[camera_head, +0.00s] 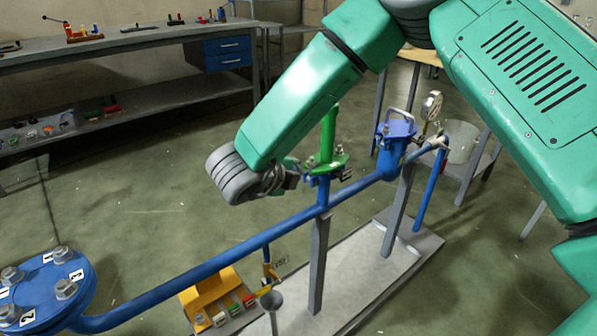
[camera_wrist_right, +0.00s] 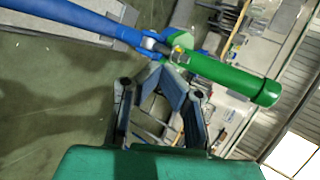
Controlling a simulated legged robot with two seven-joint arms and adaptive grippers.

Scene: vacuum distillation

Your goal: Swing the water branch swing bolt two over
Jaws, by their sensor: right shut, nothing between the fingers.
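The blue water pipe (camera_head: 250,243) carries an upright green pipe stub (camera_head: 328,130) on a green flanged joint (camera_head: 326,162). Small metal swing-bolt hardware shows at this joint; I cannot tell which bolt is number two. My right gripper (camera_head: 292,178) is at the left side of the joint, shut and empty. In the right wrist view its fingertips (camera_wrist_right: 165,67) meet just below the joint's small bolt (camera_wrist_right: 178,52), very close to it; I cannot tell whether they touch. The green stub (camera_wrist_right: 235,80) extends right there. My left gripper is out of view.
A blue capped vessel (camera_head: 397,133) with a gauge (camera_head: 431,105) stands farther right on the pipe. A blue bolted flange (camera_head: 45,287) is at lower left. A yellow box (camera_head: 213,295) lies below the pipe. Grey posts (camera_head: 318,265) support the pipe. Workbenches stand behind.

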